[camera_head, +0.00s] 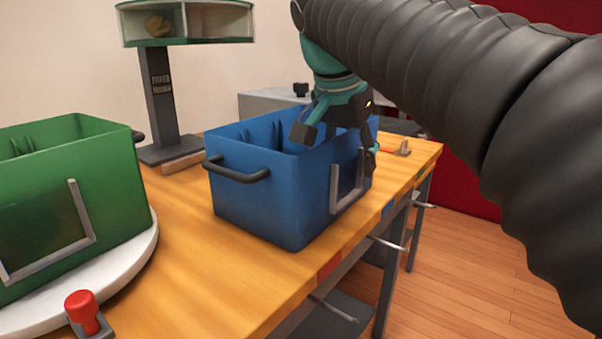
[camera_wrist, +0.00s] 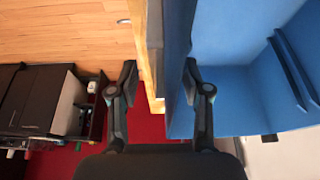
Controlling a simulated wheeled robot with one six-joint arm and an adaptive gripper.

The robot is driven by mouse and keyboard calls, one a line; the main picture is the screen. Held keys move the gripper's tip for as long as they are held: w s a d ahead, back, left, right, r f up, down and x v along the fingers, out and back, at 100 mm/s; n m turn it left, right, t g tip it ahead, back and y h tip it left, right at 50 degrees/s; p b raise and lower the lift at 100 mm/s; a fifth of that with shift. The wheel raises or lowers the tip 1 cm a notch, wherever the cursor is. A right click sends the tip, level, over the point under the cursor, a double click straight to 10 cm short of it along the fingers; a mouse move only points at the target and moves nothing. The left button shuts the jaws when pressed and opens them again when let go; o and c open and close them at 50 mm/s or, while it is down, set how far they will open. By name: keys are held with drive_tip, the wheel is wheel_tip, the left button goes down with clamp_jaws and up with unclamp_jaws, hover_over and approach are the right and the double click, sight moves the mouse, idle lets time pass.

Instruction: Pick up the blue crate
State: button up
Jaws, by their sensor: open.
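The blue crate (camera_head: 265,210) stands upright on the wooden workbench. It has a dark handle (camera_head: 237,172) on its left end and a grey frame on its near long side. My gripper (camera_head: 337,147) is open at the crate's right part, with one finger over the inside and the other outside the near wall. In the wrist view, the crate's wall (camera_wrist: 178,60) runs between the spread fingers of my gripper (camera_wrist: 158,80), closer to the right finger. The crate's interior (camera_wrist: 225,90) shows dividers. I cannot tell whether a finger touches the wall.
A green crate (camera_head: 75,170) stands on a round white turntable (camera_head: 145,255) at the left. A red button (camera_head: 83,308) is in front. A grey post (camera_head: 160,95) carries a green-rimmed tray (camera_head: 200,42) behind. The bench (camera_head: 215,290) is clear between the crates.

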clamp_jaws()
drive_tip(key=shift+r, duration=0.1)
